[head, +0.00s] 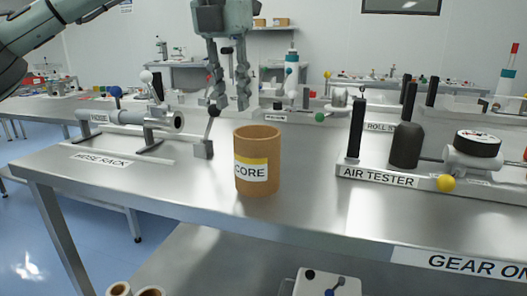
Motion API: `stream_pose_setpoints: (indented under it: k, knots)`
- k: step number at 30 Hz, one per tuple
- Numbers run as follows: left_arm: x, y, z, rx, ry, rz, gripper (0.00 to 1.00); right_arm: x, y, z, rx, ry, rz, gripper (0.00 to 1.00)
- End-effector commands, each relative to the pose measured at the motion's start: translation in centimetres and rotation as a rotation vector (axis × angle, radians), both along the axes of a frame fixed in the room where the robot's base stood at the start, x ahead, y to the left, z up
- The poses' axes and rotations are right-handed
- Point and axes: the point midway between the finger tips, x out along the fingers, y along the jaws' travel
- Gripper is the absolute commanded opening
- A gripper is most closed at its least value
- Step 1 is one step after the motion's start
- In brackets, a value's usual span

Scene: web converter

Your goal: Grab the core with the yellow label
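The core (258,147) is a tan-brown hollow cylinder standing upright on the steel table. It carries a label reading "CORE" with a yellow band above white. My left gripper (229,108) hangs from the arm that comes in from the upper left, with its fingers pointing down. It appears above and slightly left of the core, apart from it in the picture. Its two fingers are spread with a gap between them and nothing held. How far behind or in front of the core it is cannot be told exactly. My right gripper is not in view.
Left of the core is the hose rack (130,122) with a lever and a block near the core. On the right stands the air tester (380,177) with a black post and bottle. Bare table (190,190) lies in front. Rolls (150,291) show below.

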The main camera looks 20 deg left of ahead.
Motion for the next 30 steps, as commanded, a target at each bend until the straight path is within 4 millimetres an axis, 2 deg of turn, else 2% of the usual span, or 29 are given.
stream_pose_setpoints:
  k: [15, 24, 30]
  knots:
    - [0.5, -0.8, -6.6, 0.001, 0.003, 0.001, 0.26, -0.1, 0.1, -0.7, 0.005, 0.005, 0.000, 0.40]
    - [0.6, -0.8, -7.2, 0.000, 0.001, 0.001, 0.26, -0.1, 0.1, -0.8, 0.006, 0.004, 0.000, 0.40]
    - [0.6, -0.8, -7.2, 0.000, 0.001, 0.001, 0.02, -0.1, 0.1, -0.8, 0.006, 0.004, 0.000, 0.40]
